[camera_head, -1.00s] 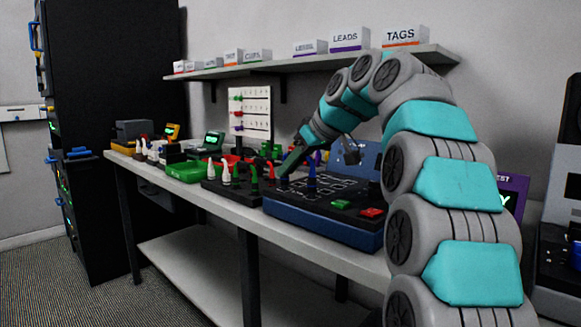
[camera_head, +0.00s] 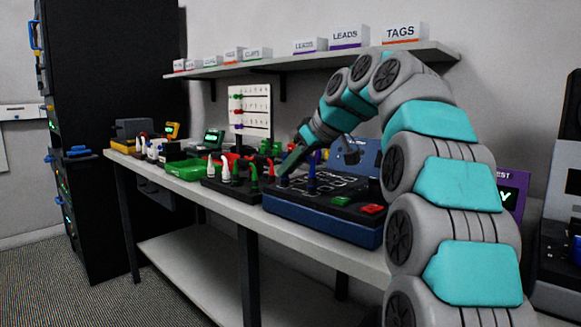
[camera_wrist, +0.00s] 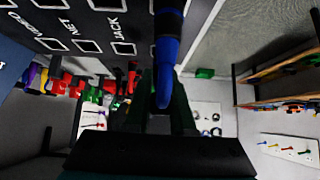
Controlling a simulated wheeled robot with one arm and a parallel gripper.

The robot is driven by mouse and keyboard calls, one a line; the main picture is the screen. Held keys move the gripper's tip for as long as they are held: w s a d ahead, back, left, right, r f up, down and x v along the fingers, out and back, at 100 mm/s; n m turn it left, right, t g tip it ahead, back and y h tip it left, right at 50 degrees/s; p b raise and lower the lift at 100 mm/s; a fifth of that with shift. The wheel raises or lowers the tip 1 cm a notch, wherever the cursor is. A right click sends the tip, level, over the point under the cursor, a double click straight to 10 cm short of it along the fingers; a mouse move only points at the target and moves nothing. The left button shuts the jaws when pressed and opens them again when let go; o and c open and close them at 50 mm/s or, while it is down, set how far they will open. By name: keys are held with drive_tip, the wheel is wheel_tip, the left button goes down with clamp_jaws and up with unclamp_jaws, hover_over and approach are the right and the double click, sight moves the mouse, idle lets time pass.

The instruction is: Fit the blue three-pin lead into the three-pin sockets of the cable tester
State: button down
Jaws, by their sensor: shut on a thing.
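The cable tester is a blue case with a dark top panel (camera_head: 345,196) on the bench. In the wrist view, its panel (camera_wrist: 70,22) shows white-outlined sockets and printed labels, including NET and JACK. My gripper (camera_head: 288,168) is low over the tester's left part, fingers pointing down. In the wrist view, its dark fingers (camera_wrist: 165,112) are shut around a blue lead end (camera_wrist: 168,62), close to the panel. The pins and the sockets under the held end are hidden.
A black rack with several upright coloured leads (camera_head: 228,187) stands just left of the tester. A green tray (camera_head: 184,170) is further left. A shelf with labelled boxes (camera_head: 349,36) hangs behind.

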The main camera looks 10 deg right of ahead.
drive_tip(key=shift+f, duration=0.1)
drive_tip(key=shift+c, duration=0.6)
unclamp_jaws()
idle(0.4)
drive_tip(key=shift+r+p, duration=2.25)
drive_tip(key=shift+r, duration=1.75)
